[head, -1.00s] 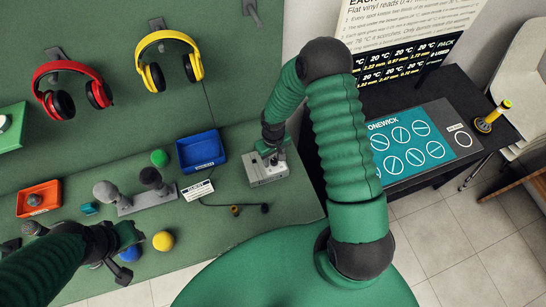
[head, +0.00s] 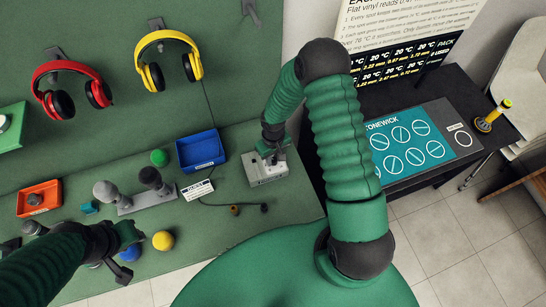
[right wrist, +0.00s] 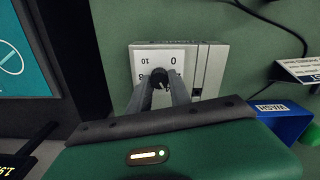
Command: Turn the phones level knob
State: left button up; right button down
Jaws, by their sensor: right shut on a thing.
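A small light-grey box (head: 268,174) stands on the green bench, at the right end near my right gripper. In the right wrist view the box (right wrist: 205,72) has a white dial plate (right wrist: 174,53) with numbers such as 0 and 10. A black knob (right wrist: 158,75) sits on the plate. My right gripper (head: 270,156) is over the box; in its wrist view the two grey fingers (right wrist: 160,84) are closed around the knob, one on each side.
A blue bin (head: 201,150), a label card (head: 198,190) and a black cable with a plug (head: 236,209) lie left of the box. Foam balls, a grey stand (head: 146,200) and an orange tray (head: 39,199) are further left. Headphones (head: 169,62) hang behind.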

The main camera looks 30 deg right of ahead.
jog(key=shift+n, duration=0.3)
jog(key=n, duration=0.4)
jog(key=shift+r+p, duration=0.1)
jog(key=shift+p, duration=0.3)
jog(key=n+p, duration=0.1)
jog(key=n, duration=0.5)
jog(key=n+p, duration=0.1)
jog(key=n, duration=0.4)
jog(key=shift+r, duration=0.1)
jog(key=n+p, duration=0.1)
jog(key=n, duration=0.4)
jog(key=shift+n+p, duration=0.35)
jog(key=shift+n, duration=0.05)
jog(key=c, duration=1.3)
grip_release()
jog(key=shift+o, duration=0.5)
jog(key=shift+s, duration=0.1)
